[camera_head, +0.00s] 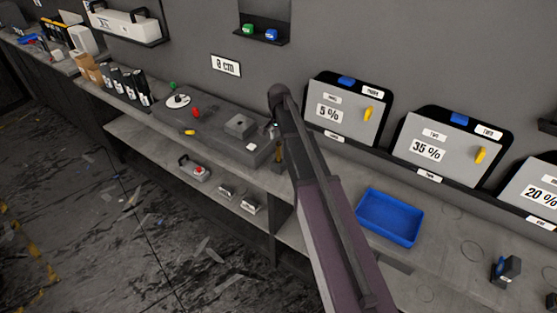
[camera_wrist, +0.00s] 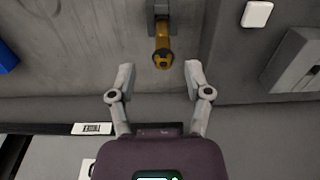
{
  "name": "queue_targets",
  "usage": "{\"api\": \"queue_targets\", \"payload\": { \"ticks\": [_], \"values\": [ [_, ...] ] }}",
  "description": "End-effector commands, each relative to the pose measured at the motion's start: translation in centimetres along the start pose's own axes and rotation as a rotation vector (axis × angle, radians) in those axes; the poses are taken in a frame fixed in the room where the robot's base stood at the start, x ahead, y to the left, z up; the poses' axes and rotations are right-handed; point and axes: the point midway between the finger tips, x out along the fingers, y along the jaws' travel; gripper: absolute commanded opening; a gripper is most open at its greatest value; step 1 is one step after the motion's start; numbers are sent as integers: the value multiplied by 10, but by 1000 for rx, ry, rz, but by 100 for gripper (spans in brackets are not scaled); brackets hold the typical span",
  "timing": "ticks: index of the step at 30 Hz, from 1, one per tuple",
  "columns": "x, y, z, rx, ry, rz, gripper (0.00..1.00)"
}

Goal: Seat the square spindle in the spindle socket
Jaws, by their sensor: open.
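In the wrist view my gripper (camera_wrist: 160,75) is open, its two fingers spread apart. An orange-yellow round-ended piece (camera_wrist: 162,57) with a grey block at its far end shows ahead, between and beyond the fingertips, apart from both. It may be the square spindle, but its shape is not clear. In the head view a small orange-brown part (camera_head: 279,156) shows beside my arm at the bench edge. A grey block with a raised top (camera_head: 240,126), possibly the spindle socket, sits on the bench to its left. A grey block (camera_wrist: 298,62) also shows at the right in the wrist view.
A white square (camera_wrist: 257,14) lies near the grey block. A blue tray (camera_head: 390,217) is on the bench right of my arm. Panels marked 5 % (camera_head: 345,112) and 35 % (camera_head: 432,150) stand along the wall. A lower shelf (camera_head: 150,148) runs under the bench.

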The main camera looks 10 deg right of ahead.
Motion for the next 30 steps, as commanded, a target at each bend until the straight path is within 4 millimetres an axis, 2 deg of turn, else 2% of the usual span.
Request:
{"api": "queue_targets", "payload": {
  "ticks": [16, 30],
  "values": [
    [5, 0, 0, 0, 0, 0, 64],
    [38, -4, -3, 0, 0, 0, 64]
  ]
}}
